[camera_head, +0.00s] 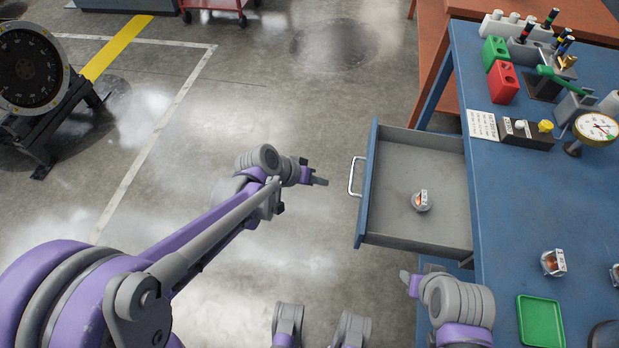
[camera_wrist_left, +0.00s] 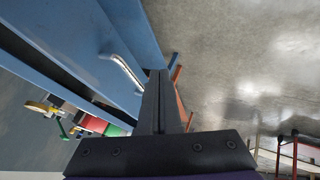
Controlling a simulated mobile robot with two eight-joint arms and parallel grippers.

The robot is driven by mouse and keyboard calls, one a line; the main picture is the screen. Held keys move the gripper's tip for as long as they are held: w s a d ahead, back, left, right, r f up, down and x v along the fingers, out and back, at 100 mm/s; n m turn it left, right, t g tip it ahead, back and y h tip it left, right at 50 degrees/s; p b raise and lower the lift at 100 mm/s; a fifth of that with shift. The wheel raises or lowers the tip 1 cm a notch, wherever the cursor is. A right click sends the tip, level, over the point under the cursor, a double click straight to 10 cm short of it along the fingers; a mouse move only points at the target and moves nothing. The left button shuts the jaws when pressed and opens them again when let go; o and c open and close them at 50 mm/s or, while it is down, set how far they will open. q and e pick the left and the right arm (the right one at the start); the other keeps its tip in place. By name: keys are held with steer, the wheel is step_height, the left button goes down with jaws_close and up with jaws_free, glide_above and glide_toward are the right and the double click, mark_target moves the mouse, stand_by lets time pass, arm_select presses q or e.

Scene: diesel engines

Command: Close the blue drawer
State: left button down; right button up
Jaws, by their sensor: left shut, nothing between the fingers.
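The blue drawer (camera_head: 420,175) is pulled out to the left from the blue workbench, and its grey inside shows. A small round metal part with a label (camera_head: 421,201) lies in it. The silver handle (camera_head: 356,177) is on the drawer's blue front. My left gripper (camera_head: 322,182) is shut and empty, a short way left of the handle and apart from it. In the left wrist view, the left gripper's fingers (camera_wrist_left: 160,105) are together, and the handle (camera_wrist_left: 122,72) shows just beyond them. My right gripper (camera_head: 408,278) is below the drawer's near side; its finger opening is unclear.
The blue workbench (camera_head: 515,215) carries a green tray (camera_head: 540,321), red (camera_head: 503,82) and green blocks, a gauge (camera_head: 596,127) and labelled parts. An orange bench (camera_head: 432,40) stands behind.

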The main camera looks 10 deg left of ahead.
arm_select(q)
steer(key=shift+w+d+f, duration=0.15)
steer(key=shift+d, duration=0.65)
steer(key=shift+w+d+f, duration=0.1)
steer(key=shift+w+d, duration=0.05)
steer(key=shift+d, duration=0.7)
steer(key=shift+w+d+f, duration=0.15)
steer(key=shift+d, duration=0.65)
steer(key=shift+d, duration=0.15)
glide_above(432, 210)
steer(key=shift+d+r, duration=0.1)
